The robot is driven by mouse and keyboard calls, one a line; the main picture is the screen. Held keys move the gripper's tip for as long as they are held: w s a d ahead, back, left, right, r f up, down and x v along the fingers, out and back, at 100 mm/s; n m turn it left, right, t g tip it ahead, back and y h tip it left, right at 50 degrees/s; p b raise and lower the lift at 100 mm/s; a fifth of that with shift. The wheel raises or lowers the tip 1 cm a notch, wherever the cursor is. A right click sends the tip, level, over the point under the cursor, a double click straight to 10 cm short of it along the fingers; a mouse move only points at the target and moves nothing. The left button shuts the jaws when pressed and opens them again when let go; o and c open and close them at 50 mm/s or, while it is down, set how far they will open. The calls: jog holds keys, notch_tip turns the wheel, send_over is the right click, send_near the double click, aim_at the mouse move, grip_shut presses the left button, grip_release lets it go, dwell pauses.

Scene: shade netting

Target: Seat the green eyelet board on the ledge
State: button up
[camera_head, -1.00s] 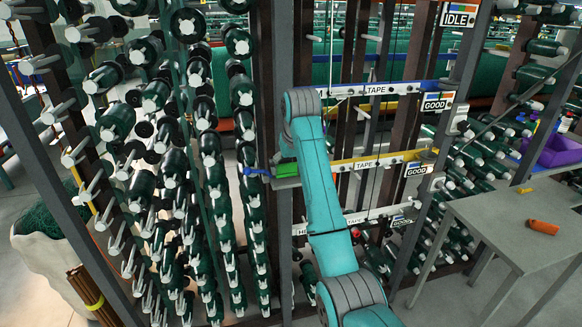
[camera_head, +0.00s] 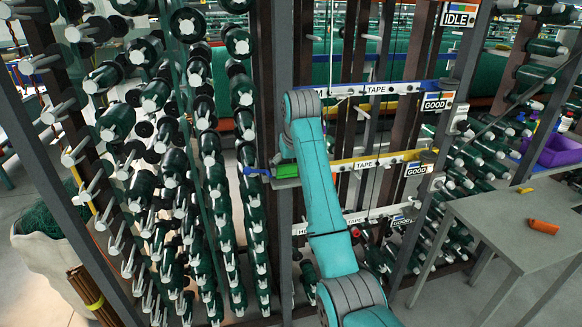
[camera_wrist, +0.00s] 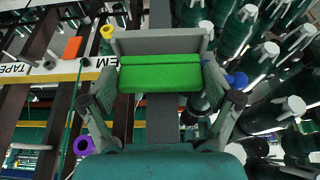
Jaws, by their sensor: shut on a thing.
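The green eyelet board (camera_wrist: 160,78) lies between the two fingers of my gripper (camera_wrist: 160,92) in the wrist view, with a groove along its length. My gripper is shut on it. The grey ledge (camera_wrist: 160,43), with a back wall and short side walls, stands right at the board's far edge. In the head view the green board (camera_head: 287,169) shows as a small patch left of my teal arm, just above a grey edge of the ledge (camera_head: 287,183). My arm hides most of the gripper there. I cannot tell whether the board's underside touches the ledge.
A dark upright post (camera_head: 284,235) stands below the ledge. Racks of green spools (camera_head: 160,180) fill the left. Labelled tape rails (camera_head: 365,164) cross behind my arm. A grey table (camera_head: 500,225) with an orange object (camera_head: 543,226) stands at the right.

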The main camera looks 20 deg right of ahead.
jog(key=shift+f, duration=0.95)
jog(key=o, duration=0.9)
